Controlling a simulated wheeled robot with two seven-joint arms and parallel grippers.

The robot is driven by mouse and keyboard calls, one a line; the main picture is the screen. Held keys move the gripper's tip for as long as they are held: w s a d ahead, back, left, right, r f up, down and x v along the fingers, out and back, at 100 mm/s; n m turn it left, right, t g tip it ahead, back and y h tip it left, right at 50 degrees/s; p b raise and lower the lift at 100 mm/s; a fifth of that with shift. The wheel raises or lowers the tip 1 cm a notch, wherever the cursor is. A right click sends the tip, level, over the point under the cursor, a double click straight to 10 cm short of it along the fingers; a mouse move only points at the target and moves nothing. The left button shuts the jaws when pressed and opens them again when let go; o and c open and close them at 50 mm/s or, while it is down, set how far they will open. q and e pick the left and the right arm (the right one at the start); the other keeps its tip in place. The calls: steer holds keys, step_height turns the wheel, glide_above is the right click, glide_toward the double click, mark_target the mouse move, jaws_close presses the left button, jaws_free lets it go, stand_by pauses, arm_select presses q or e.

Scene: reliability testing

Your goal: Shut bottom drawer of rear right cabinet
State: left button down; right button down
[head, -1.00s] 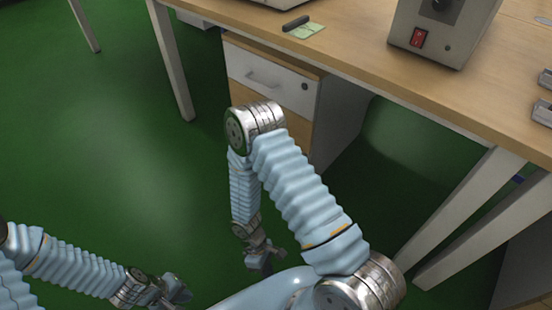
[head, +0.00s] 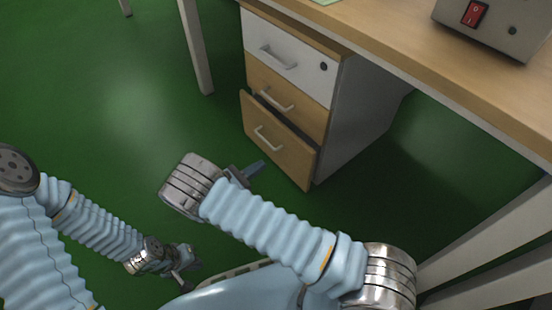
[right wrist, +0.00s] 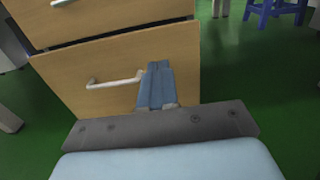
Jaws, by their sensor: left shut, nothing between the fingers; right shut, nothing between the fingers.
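The cabinet (head: 352,115) stands under the desk, with a white top drawer (head: 284,60) and two wooden drawers below. Its bottom drawer (head: 285,150) sticks out, with a dark gap along its upper edge. The bottom drawer also shows in the right wrist view (right wrist: 88,72), its handle (right wrist: 115,80) left of my fingers. My right gripper (head: 255,169) is shut and empty, in front of the bottom drawer. In the right wrist view its blue fingers (right wrist: 157,78) overlap the drawer front; I cannot tell if they touch. My left gripper (head: 183,278) is shut and empty, low at the left over the floor.
The wooden desk (head: 400,50) lies above the cabinet, with a grey device (head: 497,25) with a red switch on it. A desk leg (head: 194,50) stands left of the cabinet. Green floor (head: 110,110) is clear at left. A blue stool (right wrist: 270,12) shows behind.

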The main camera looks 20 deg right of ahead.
mark_target(296, 143)
steer(key=x, duration=1.3)
steer(key=shift+s+f, duration=0.1)
steer(key=x, duration=0.4)
steer(key=shift+d+b, duration=0.3)
steer(key=shift+b, duration=0.1)
steer(key=shift+d, duration=0.15)
